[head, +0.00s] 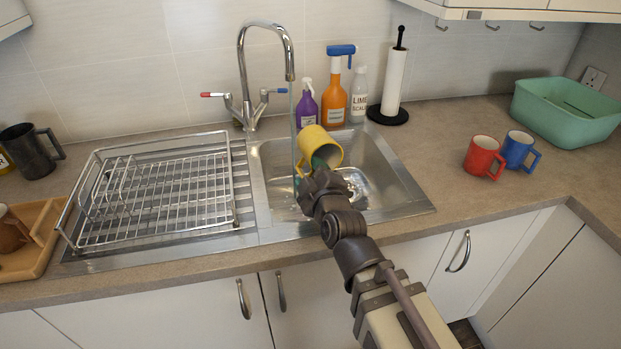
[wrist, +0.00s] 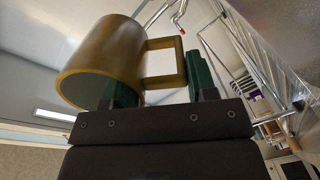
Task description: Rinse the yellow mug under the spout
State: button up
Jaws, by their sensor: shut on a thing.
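The yellow mug (head: 314,139) is tilted well over above the sink basin (head: 398,187), under and just right of the spout (head: 290,74). A thin water stream (head: 293,112) falls from the spout and passes along the mug's left side in the picture; I cannot tell whether it touches the mug. My gripper (head: 312,174) is shut on the mug and holds it clear of the basin floor. In the wrist view the mug (wrist: 105,58) lies to the left, its handle between the green fingers of my gripper (wrist: 160,82).
A wire dish rack (head: 160,188) stands on the drainer to the left. A purple bottle (head: 306,105), an orange spray bottle (head: 334,100) and a white bottle (head: 358,97) stand behind the basin. Red (head: 481,156) and blue (head: 517,149) mugs and a green tub (head: 566,112) are to the right.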

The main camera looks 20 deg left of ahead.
aim_at(308, 160)
jog(key=r+x, duration=0.1)
jog(key=x, duration=1.5)
jog(key=shift+w+a, duration=0.25)
jog(key=shift+w, duration=0.05)
dwell(0.8)
jog(key=v, duration=1)
jog(key=shift+f, duration=0.3)
jog(key=shift+r, duration=0.1)
jog(key=s+d+r+p, duration=0.2)
jog(key=s+p, duration=0.1)
jog(key=shift+s+d+r, duration=0.3)
jog(key=shift+r, duration=0.1)
jog(key=shift+s+d, duration=0.2)
jog(key=shift+s, duration=0.05)
